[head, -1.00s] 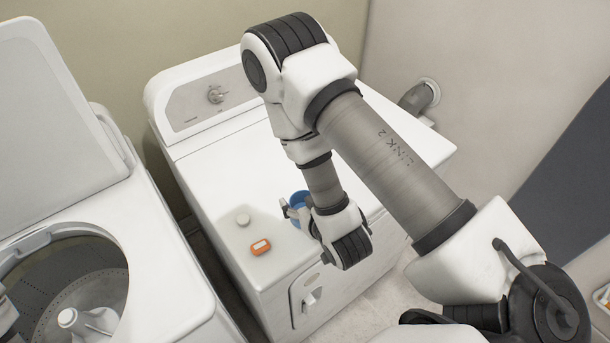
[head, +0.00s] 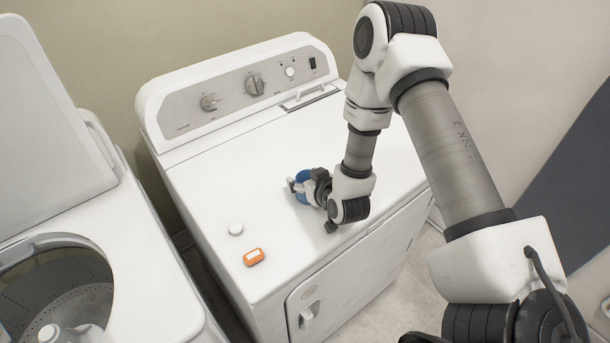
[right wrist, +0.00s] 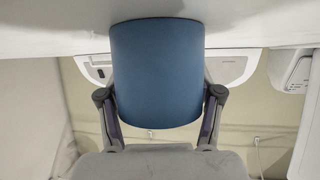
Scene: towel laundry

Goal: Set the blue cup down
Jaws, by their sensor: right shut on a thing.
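In the right wrist view, the cup (right wrist: 157,72) fills the centre, with a gripper finger on each side. My right gripper (head: 300,187) is shut on the cup and hides much of it in the head view. The right wrist view looks upside down, with the dryer top along its upper edge. I cannot tell whether the cup's base touches that top. My left gripper is not in view.
A small white round object (head: 236,229) and an orange device (head: 254,257) lie on the dryer top, left of the cup. The control panel (head: 235,90) rises behind. An open washer (head: 165,270) stands at left. The dryer top behind the cup is clear.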

